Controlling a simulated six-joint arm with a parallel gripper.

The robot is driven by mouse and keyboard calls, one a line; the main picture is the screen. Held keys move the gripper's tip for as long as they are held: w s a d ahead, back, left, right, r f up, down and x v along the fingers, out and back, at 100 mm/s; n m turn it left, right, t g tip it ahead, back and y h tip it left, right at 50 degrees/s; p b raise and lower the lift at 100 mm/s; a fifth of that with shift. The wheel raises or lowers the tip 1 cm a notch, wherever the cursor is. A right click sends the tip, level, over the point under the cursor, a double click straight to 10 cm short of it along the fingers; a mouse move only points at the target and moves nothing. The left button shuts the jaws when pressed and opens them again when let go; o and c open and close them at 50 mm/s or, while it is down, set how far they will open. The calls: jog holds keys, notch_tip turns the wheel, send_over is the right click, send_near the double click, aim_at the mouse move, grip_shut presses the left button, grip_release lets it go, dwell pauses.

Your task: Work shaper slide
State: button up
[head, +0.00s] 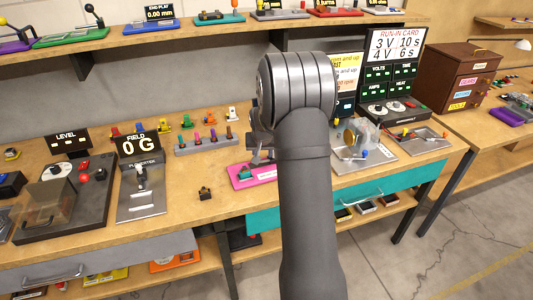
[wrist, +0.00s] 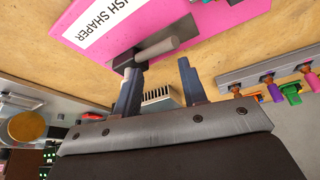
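The shaper has a pink base (head: 243,180) on the workbench, left of my arm in the head view. Its pink plate with a white label ending "ISH SHAPER" (wrist: 108,25) fills the upper left of the wrist view. A dark metal slide piece with a grey round bar (wrist: 158,49) sits on the plate's edge. My gripper (wrist: 161,68) is open, its two blue-grey fingers apart and nothing clasped between them. The left fingertip appears close to the bar's end; contact cannot be told. My arm hides part of the shaper in the head view.
A grey rack with coloured pegs (head: 205,144) stands behind the shaper and shows at right in the wrist view (wrist: 268,78). The field meter (head: 139,145) is at left. A metal-plate device (head: 362,152) stands right of my arm. Bench front near the shaper is mostly clear.

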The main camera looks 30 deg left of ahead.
jog(key=shift+r, duration=0.1)
